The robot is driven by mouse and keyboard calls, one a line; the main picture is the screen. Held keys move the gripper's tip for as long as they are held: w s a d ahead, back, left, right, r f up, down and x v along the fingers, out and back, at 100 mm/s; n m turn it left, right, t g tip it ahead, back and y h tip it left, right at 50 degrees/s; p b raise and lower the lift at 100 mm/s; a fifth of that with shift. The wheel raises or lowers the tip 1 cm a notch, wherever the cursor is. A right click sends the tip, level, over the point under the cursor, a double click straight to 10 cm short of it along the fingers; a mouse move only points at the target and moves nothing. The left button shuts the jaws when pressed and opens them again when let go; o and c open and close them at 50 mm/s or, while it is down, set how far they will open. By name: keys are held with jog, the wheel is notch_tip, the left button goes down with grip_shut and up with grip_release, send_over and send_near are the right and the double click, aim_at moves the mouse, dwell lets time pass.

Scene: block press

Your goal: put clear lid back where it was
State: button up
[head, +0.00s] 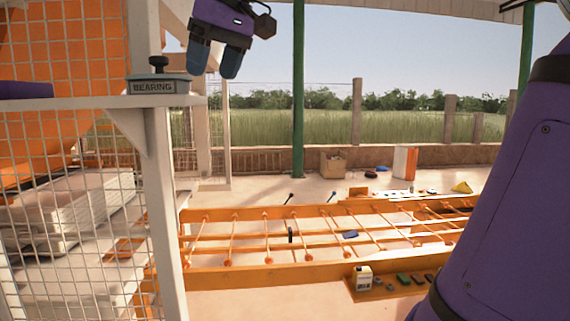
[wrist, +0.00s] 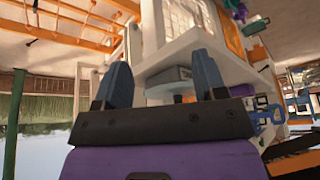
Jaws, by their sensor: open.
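A grey-blue box labelled BEARING (head: 153,87) sits on the white shelf near its right end. A black knob (head: 158,64) stands up from its top; the clear lid under the knob is hard to make out against the box, and I cannot tell how it is seated. My gripper (head: 214,63) is open and empty, above and to the right of the box. In the wrist view the picture is upside down; the box (wrist: 168,76) shows beyond and between the two apart fingers, touching neither.
The white shelf (head: 85,103) is fixed beside a wire mesh panel (head: 60,160). A purple object (head: 25,90) lies at the shelf's left. Below are stacked white trays (head: 75,205) and a long orange frame (head: 330,272). The air right of the shelf is free.

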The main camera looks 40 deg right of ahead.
jog(key=s+f+m, duration=0.1)
jog(key=s+f, duration=0.4)
jog(key=f, duration=0.3)
jog(key=s+d+f+m+h, duration=0.1)
jog(key=s+f, duration=0.4)
jog(key=f, duration=0.4)
jog(key=s+d+f, duration=0.1)
jog(key=s+f, duration=0.4)
jog(key=f, duration=0.3)
jog(key=shift+s+f+m+t, duration=0.2)
jog(key=shift+m+t, duration=0.2)
jog(key=shift+d, duration=0.1)
